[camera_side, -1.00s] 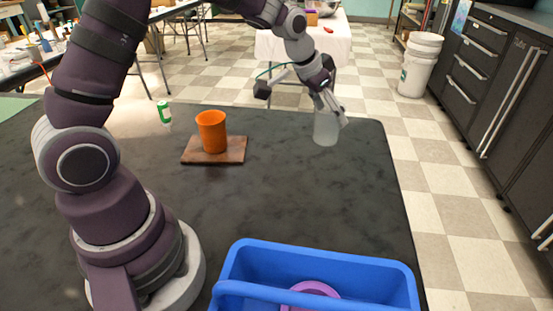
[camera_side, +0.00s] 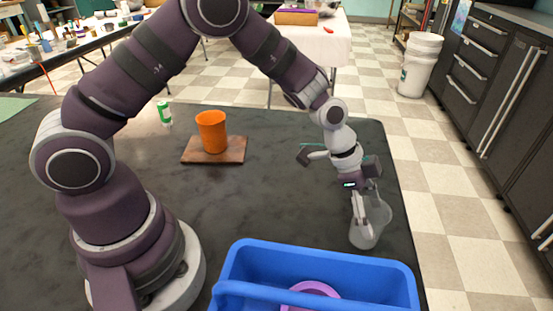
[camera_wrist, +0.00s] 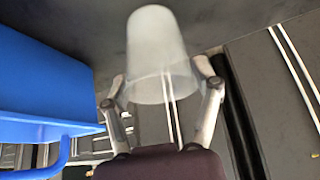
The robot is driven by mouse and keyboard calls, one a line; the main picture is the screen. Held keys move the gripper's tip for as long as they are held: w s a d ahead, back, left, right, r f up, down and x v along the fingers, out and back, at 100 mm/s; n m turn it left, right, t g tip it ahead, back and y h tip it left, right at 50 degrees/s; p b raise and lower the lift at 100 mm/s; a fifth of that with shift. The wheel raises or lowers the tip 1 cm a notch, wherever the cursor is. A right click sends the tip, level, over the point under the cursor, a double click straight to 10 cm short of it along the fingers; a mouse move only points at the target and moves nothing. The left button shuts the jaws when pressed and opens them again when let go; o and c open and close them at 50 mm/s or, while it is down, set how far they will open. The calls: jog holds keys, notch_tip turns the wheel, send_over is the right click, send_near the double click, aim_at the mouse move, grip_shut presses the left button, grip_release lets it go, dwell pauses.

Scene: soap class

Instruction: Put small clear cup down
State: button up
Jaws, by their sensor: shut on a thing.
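The small clear cup (camera_side: 364,234) is a translucent whitish cup near the right edge of the dark table, just behind the blue caddy. My gripper (camera_side: 371,212) is shut on it, with its fingers on either side of the cup. In the wrist view the cup (camera_wrist: 157,55) sits between the two fingertips of my gripper (camera_wrist: 160,88). The side view does not show clearly whether its base touches the table.
The blue caddy (camera_side: 390,268) with a purple item (camera_side: 315,288) inside stands at the table's front. An orange cup (camera_side: 212,133) stands on a brown board (camera_side: 236,156). A green-and-white bottle (camera_side: 164,113) is at the back. The table's middle is clear.

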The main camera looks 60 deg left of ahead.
jog(key=o, duration=0.8)
jog(key=shift+f, duration=0.15)
jog(key=shift+o, duration=0.2)
jog(key=v, duration=1.2)
jog(key=s+a+r+n+t+y, duration=0.2)
jog(key=s+a+r+n+y, duration=0.3)
jog(key=s+a+n, duration=0.4)
jog(key=s+r+n, duration=0.1)
jog(key=s+n, duration=0.2)
jog(key=s, duration=0.1)
jog(key=shift+r+t, duration=0.15)
jog(key=shift+t, duration=0.15)
